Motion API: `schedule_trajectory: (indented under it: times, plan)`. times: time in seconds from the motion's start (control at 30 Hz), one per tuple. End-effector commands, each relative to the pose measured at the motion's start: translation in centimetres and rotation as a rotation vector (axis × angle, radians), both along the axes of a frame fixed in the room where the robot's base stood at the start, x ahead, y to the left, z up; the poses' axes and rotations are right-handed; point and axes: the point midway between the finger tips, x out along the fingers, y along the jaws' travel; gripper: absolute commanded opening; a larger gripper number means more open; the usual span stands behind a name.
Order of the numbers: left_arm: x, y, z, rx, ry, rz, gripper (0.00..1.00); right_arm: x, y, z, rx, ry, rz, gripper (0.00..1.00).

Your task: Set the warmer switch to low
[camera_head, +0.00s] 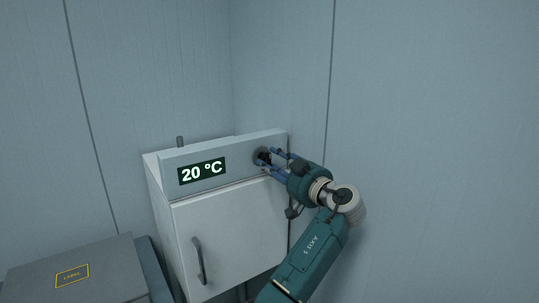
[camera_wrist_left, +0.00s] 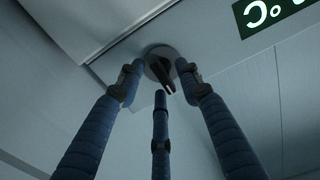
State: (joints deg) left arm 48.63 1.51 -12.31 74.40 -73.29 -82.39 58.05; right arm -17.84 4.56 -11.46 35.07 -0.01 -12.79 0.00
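The warmer (camera_head: 225,230) is a white cabinet with a sloped top panel and a display (camera_head: 202,171) reading 20 °C. Its switch (camera_head: 262,153) is a dark rotary knob on a round grey plate, right of the display. In the left wrist view the knob (camera_wrist_left: 164,74) shows from close up, its handle slanting. My left gripper (camera_head: 268,159) is open at the panel. In the wrist view its three blue fingers (camera_wrist_left: 160,86) are spread around the knob, with gaps visible; I cannot tell whether any touches it. Setting marks are not legible. My right gripper is not in view.
The cabinet door (camera_head: 232,236) below the panel is closed, with a vertical handle (camera_head: 198,262). A grey box (camera_head: 110,262) with a yellow-framed label stands at the lower left. Panelled walls stand close behind and to the right of the warmer.

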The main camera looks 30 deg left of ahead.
Motion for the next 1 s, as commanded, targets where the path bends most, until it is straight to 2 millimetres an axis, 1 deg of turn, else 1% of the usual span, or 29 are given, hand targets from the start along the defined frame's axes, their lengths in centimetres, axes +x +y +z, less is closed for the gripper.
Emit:
schedule_trajectory:
  times: [0.03, 0.1, 0.23, 0.47, 0.5, 0.67, 0.7, 1.0]
  plan:
    - [0.3, 0.6, 0.3, 0.002, 0.001, 0.000, 0.35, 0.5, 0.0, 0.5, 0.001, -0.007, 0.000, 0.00]
    - [0.5, 1.2, 0.2, 0.001, 0.002, 0.000, 0.35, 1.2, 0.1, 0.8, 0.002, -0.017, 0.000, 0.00]
    - [0.8, 1.7, 0.0, 0.000, 0.000, -0.001, 0.35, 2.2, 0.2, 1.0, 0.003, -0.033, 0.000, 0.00]
    - [0.8, 1.8, -0.1, 0.000, 0.000, -0.002, 0.35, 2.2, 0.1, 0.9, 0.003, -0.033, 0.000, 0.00]
    - [0.8, 1.8, -0.1, 0.000, 0.000, -0.002, 0.33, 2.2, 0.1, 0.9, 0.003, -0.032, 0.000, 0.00]
    - [0.8, 1.8, -0.1, -0.001, 0.001, -0.002, 0.02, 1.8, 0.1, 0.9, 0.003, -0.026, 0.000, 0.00]
    - [0.8, 1.8, -0.1, -0.001, 0.001, -0.002, 0.00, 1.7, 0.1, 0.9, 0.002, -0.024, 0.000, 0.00]
    - [0.8, 1.7, -0.1, 0.008, 0.023, -0.003, 0.00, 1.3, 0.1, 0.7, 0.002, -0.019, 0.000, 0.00]
